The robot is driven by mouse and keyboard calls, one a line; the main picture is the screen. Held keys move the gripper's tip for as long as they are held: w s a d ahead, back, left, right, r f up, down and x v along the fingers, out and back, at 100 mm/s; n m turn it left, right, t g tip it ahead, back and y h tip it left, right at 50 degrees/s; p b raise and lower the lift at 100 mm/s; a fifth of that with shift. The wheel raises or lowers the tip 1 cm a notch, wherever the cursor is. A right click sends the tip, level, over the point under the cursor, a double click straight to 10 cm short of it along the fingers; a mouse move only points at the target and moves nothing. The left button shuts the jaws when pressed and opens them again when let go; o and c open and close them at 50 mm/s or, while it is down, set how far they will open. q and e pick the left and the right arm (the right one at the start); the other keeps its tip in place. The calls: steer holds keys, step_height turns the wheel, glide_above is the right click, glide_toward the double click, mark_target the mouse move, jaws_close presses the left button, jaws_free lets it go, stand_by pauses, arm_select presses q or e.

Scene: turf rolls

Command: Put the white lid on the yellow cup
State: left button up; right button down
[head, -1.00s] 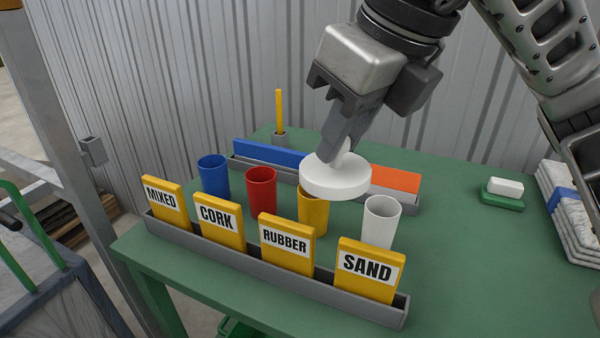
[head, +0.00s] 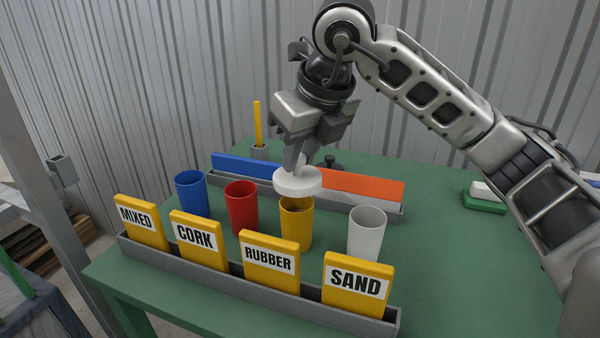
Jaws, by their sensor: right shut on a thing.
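The white lid (head: 297,184) is a round disc with a knob on top. My right gripper (head: 292,164) is shut on the knob and holds the lid roughly level. The yellow cup (head: 296,228) stands upright on the table, third from the left in a row of cups. Its dark opening shows just below the lid. The lid appears above and slightly behind the cup's mouth, apart from it, and hides part of the far rim. My left gripper is not in view.
A blue cup (head: 192,193) and a red cup (head: 241,208) stand left of the yellow cup, a white cup (head: 367,233) right. A grey rail (head: 250,286) with yellow label cards runs in front. Behind is a tray (head: 392,212) with blue and orange strips.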

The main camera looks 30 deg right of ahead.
mark_target(304, 167)
steer(key=f, duration=0.4)
steer(key=shift+w+d, duration=0.2)
steer(key=shift+w, duration=0.2)
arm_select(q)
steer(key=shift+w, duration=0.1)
arm_select(e)
steer(key=shift+f, duration=0.15)
steer(key=shift+f+b, duration=0.3)
steer(key=shift+f, duration=0.25)
steer(key=c, duration=1.3)
jaws_free()
steer(key=shift+r, duration=0.1)
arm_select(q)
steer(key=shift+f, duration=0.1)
arm_select(e)
steer(key=shift+o, duration=0.2)
